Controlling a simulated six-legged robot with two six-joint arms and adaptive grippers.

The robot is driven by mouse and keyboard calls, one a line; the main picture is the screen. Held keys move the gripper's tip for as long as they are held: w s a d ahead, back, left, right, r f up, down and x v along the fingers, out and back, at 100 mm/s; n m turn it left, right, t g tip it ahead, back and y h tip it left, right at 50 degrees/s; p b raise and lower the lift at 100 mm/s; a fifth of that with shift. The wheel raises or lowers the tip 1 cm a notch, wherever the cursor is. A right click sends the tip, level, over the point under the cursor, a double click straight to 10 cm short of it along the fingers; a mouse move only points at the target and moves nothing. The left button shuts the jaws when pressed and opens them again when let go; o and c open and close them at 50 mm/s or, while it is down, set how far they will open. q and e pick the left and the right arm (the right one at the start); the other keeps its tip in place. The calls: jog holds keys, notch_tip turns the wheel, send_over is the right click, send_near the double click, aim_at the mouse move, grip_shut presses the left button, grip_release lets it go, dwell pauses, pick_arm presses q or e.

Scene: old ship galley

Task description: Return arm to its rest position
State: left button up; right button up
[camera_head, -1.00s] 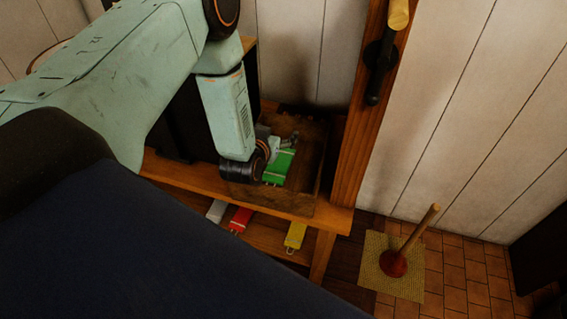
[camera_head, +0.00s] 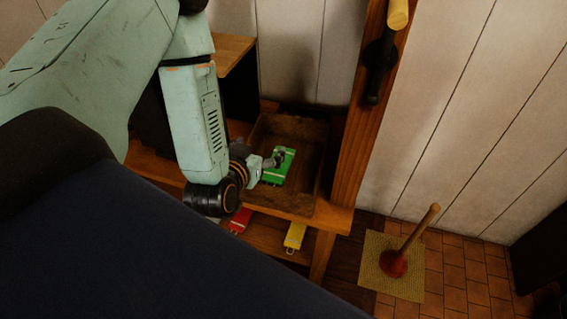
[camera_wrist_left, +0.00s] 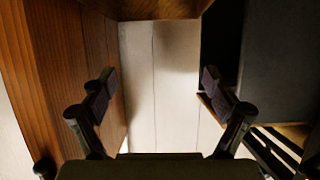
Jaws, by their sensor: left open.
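My left arm comes in from the left in the head view. My left gripper (camera_head: 272,162) shows small at the arm's end, in front of the wooden crate and overlapping the green object in the picture. In the left wrist view the gripper (camera_wrist_left: 157,84) is open, with nothing between its two fingers, and faces the pale wall. The green object (camera_head: 283,157) lies in the wooden crate (camera_head: 304,205), partly hidden by the gripper. My right gripper is in neither view.
A wooden post (camera_head: 352,155) stands right of the crate. It also shows at left in the left wrist view (camera_wrist_left: 65,70), with a dark box (camera_wrist_left: 285,65) at right. Red (camera_head: 240,221) and yellow (camera_head: 294,236) objects lie on the lower shelf. A plunger (camera_head: 395,264) stands on a mat.

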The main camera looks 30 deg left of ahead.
pick_arm(q)
jog(key=shift+s+r, duration=0.1)
jog(key=shift+s, duration=0.05)
dwell(0.4)
jog(key=w+r+p+x, duration=0.1)
jog(key=r+p+x, duration=0.1)
jog(key=x, duration=0.9)
dwell(0.4)
jog(key=shift+f, duration=0.1)
